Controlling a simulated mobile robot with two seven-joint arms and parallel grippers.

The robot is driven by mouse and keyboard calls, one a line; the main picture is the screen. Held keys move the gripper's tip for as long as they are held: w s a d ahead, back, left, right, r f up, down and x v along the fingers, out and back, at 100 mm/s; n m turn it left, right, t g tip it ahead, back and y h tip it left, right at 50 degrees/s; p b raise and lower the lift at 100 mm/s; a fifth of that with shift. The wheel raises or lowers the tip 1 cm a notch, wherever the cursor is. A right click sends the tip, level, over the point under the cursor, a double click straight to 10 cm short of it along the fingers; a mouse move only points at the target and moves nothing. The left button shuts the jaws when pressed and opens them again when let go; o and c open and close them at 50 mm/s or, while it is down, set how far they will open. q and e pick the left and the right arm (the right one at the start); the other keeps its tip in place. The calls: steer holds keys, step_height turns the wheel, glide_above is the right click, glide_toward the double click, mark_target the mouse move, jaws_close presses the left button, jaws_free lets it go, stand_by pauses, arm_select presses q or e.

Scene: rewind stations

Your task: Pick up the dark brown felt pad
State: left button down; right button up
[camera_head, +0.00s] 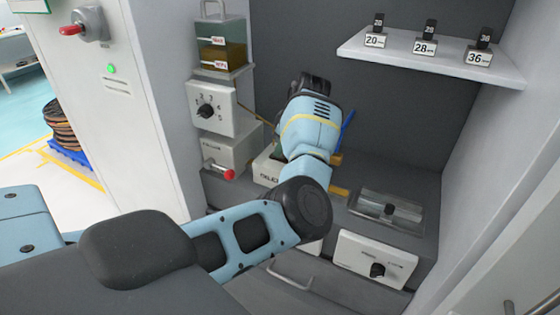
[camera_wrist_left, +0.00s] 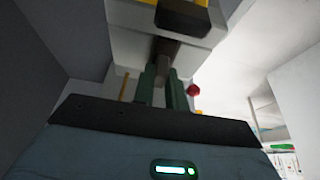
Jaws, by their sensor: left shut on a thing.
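My left gripper (camera_wrist_left: 163,74) shows in the left wrist view with its two dark green fingers close together. It is shut on a dark, brownish piece (camera_wrist_left: 165,52), which looks like the felt pad; only a small part of it shows. My right gripper is not in view.
A shelf (camera_head: 432,62) at the upper right holds blocks marked 20, 28 and 36. A dial box (camera_head: 212,118) and a red-knobbed lever box (camera_head: 240,150) stand left of my arm. A metal tray (camera_head: 372,204) and a white knob panel (camera_head: 345,247) lie to its right.

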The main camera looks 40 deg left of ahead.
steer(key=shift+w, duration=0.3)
arm_select(q)
steer(key=shift+r, duration=0.25)
step_height(320, 180, up, 8)
steer(key=shift+r, duration=0.75)
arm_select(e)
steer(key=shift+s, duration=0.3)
